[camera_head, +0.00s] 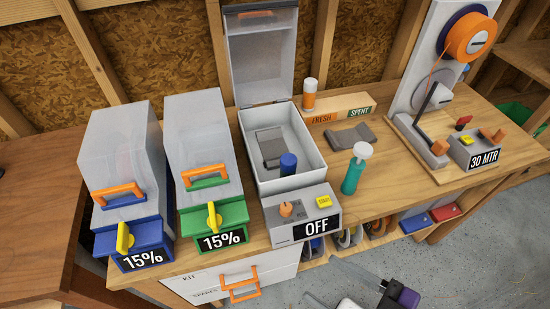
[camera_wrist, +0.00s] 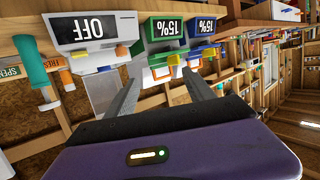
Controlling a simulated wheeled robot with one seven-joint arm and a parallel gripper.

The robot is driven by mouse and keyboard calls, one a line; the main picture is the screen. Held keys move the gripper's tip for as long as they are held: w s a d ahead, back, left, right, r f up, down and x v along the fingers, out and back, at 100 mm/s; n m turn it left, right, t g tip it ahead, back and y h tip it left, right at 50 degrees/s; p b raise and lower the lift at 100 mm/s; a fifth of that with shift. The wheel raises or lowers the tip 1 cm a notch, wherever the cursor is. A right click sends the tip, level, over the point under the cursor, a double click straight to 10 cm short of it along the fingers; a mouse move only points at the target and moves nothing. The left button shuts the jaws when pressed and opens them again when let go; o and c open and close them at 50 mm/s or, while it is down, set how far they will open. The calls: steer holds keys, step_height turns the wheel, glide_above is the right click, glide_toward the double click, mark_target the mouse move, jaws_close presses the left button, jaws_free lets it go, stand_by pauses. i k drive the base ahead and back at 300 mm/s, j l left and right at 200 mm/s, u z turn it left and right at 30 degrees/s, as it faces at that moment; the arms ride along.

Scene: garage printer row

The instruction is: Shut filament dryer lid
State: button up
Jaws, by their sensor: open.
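The filament dryer (camera_head: 303,160) is a pale open box on the bench, with a front panel (camera_head: 315,226) reading OFF. Its translucent lid (camera_head: 260,60) stands upright at the back, hinged open, with an orange handle at its top edge. Inside lie a grey block and a blue cylinder (camera_head: 288,164). The OFF panel also shows upside down in the wrist view (camera_wrist: 92,30). My gripper (camera_head: 335,280) is low in front of the bench, away from the lid. Its two fingers are apart and empty in the wrist view (camera_wrist: 160,78).
Two closed bins, with blue (camera_head: 130,240) and green (camera_head: 214,215) fronts marked 15%, stand left of the dryer. A teal bottle (camera_head: 353,174) stands right of it. A FRESH/SPENT block (camera_head: 340,108) and a spool stand (camera_head: 466,35) are further right. A drawer handle (camera_head: 240,284) juts out below.

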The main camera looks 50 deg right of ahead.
mark_target(287, 49)
steer(key=l+z, duration=0.15)
steer(key=z, duration=0.2)
steer(key=i+l+z, duration=0.1)
steer(key=z, duration=0.25)
steer(key=i+l+z, duration=0.1)
steer(key=z, duration=0.25)
steer(key=l, duration=0.1)
